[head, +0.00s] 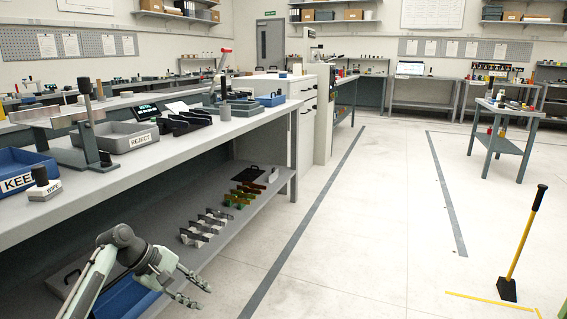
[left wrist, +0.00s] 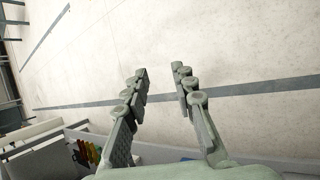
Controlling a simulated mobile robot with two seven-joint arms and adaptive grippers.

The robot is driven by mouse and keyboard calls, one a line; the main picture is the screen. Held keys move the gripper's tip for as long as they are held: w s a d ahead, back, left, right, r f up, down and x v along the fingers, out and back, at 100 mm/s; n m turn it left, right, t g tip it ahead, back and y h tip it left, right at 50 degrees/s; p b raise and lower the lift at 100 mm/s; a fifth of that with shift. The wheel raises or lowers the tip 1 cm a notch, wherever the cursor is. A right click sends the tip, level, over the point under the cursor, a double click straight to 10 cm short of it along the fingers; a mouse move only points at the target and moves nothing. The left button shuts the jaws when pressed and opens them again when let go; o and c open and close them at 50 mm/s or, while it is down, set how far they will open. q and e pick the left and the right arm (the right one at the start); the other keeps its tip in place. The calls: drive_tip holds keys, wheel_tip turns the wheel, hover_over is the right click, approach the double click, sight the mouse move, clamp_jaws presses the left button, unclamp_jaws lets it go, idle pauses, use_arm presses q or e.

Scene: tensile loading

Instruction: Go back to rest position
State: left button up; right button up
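My left gripper (head: 197,294) is low at the left in the head view, in front of the workbench (head: 200,143) and its lower shelf. In the left wrist view its two fingers (left wrist: 160,78) stand apart with nothing between them, and bare floor shows beyond. The gripper is open and empty. My right gripper is in neither view.
The workbench holds a grey REJECT tray (head: 118,136), a blue KEEP bin (head: 22,170) and a WIPE block (head: 44,188). Several small parts lie on its lower shelf. The floor (head: 380,200) to the right is clear up to a yellow-handled tool (head: 524,240) and a small table (head: 500,142).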

use_arm(q)
drive_tip(key=w+a+r+m+t+y, duration=0.1)
drive_tip(key=w+a+m+y, duration=0.25)
drive_tip(key=a, duration=0.35)
drive_tip(key=w+a+m+t+y, duration=0.2)
drive_tip(key=a+m+y, duration=0.25)
drive_tip(key=a, duration=0.25)
drive_tip(key=w+a+r+m+t+y, duration=0.1)
drive_tip(key=w+a+m+y, duration=0.25)
drive_tip(key=a, duration=0.35)
drive_tip(key=s+d+f+m+g+h, duration=0.1)
drive_tip(key=s+d+f, duration=0.3)
drive_tip(key=s+f, duration=0.55)
drive_tip(key=s+d+f+m+g+h, duration=0.1)
drive_tip(key=s+d+f, duration=0.4)
drive_tip(key=s+f, duration=0.4)
drive_tip(key=s+d+f, duration=0.1)
drive_tip(key=s+d, duration=0.1)
drive_tip(key=s, duration=0.9)
drive_tip(key=s+d+f+g+h, duration=0.1)
drive_tip(key=s+d+f, duration=0.1)
drive_tip(key=s, duration=0.9)
drive_tip(key=shift+s+d+f+g, duration=0.25)
drive_tip(key=shift+s+d+g, duration=0.1)
drive_tip(key=shift+d, duration=0.5)
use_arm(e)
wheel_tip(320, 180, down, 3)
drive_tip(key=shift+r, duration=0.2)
